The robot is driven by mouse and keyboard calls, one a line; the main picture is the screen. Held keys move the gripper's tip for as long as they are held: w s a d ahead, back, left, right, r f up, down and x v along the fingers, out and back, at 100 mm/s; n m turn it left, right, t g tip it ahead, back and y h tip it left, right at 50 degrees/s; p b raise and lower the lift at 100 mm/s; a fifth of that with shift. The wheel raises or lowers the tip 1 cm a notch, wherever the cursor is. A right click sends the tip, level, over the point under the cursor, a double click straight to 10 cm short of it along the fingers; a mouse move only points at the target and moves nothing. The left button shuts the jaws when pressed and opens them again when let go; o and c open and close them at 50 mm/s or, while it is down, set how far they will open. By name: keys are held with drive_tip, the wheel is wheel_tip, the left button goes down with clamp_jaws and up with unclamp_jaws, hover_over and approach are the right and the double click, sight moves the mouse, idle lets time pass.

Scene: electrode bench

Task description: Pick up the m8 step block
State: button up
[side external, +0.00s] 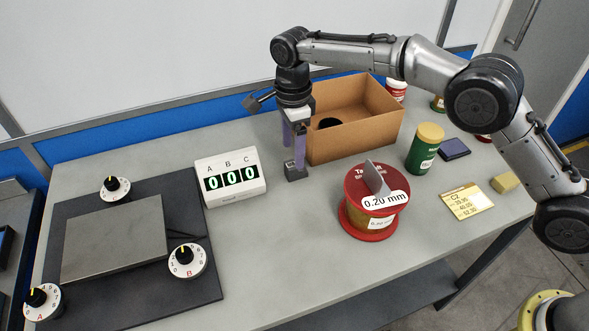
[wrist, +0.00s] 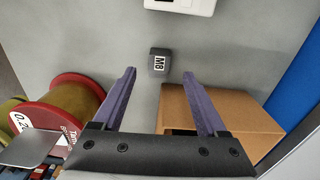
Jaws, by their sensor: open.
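The m8 step block is a small dark grey block (side external: 295,174) on the grey bench, between the display box and the red spool in the side external view. In the wrist view the block (wrist: 160,62) shows a white "M8" label and lies just beyond the fingertips, roughly midway between them. My gripper (side external: 294,158) points down above the block, with purple fingers. In the wrist view my gripper (wrist: 160,72) is open and empty, with the fingers apart on either side. Whether a fingertip touches the block cannot be told.
A cardboard box (side external: 352,143) stands close behind my gripper. A red wire spool (side external: 362,228) with a grey plate on top stands to the right. A white display box (side external: 229,195) reading 000 is left. A green can (side external: 424,155) stands farther right. The bench front is clear.

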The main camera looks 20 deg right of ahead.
sight(292, 174)
drive_tip(key=shift+d+f, duration=0.15)
drive_tip(key=shift+f, duration=2.75)
drive_tip(key=shift+c, duration=0.3)
clamp_jaws()
drive_tip(key=shift+r, duration=0.1)
